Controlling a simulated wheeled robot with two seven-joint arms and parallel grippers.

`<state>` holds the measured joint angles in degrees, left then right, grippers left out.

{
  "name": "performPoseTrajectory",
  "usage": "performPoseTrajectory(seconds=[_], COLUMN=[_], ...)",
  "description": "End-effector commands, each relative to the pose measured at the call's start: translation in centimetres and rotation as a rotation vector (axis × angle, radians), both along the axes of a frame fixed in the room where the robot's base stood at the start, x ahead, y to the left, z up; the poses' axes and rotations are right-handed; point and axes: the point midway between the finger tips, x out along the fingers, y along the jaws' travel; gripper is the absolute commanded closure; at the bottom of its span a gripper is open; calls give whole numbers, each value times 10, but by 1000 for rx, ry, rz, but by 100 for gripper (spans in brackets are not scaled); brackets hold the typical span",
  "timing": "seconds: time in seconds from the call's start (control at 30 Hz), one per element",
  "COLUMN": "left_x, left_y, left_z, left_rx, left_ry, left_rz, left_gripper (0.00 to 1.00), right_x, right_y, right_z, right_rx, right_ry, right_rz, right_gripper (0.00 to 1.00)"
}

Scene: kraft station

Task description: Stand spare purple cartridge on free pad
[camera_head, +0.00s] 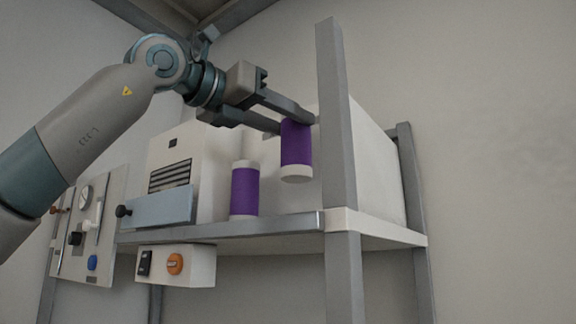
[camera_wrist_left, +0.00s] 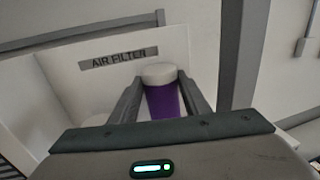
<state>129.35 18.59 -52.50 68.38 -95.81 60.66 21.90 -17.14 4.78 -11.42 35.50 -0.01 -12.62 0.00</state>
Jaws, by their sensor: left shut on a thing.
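My left gripper (camera_head: 294,122) is shut on a purple cartridge (camera_head: 297,144) with a white end cap. It holds the cartridge upright in the air above the shelf, close to the front post. In the left wrist view the held cartridge (camera_wrist_left: 162,98) sits between the two fingers (camera_wrist_left: 160,95), its white top towards a panel marked AIR FILTER (camera_wrist_left: 118,58). A second purple cartridge (camera_head: 244,193) with a white top stands on the shelf (camera_head: 270,228), to the left of the held one. The free pad cannot be made out. My right gripper is not in view.
A grey upright post (camera_head: 336,120) stands right beside the held cartridge. A white machine (camera_head: 185,165) with a blue-grey tray is at the left. A panel with knobs (camera_head: 92,230) hangs at far left, and a box with an orange button (camera_head: 176,265) is under the shelf.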

Motion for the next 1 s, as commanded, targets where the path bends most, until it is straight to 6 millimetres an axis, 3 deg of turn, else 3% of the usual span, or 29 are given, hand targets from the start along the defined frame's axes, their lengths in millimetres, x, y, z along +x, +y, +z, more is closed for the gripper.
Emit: performPoseTrajectory(seconds=[0.2,0.67,1.0], left_x=[0,0,1], left_y=[0,0,0], left_z=[-24,-31,-60], left_rx=[0,0,1], left_ry=[0,0,1], left_rz=[0,0,0], left_gripper=[90,90,90], right_x=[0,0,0], right_y=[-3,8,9], right_z=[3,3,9], right_rx=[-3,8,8], right_ry=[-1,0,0], right_rz=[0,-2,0], right_gripper=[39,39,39])
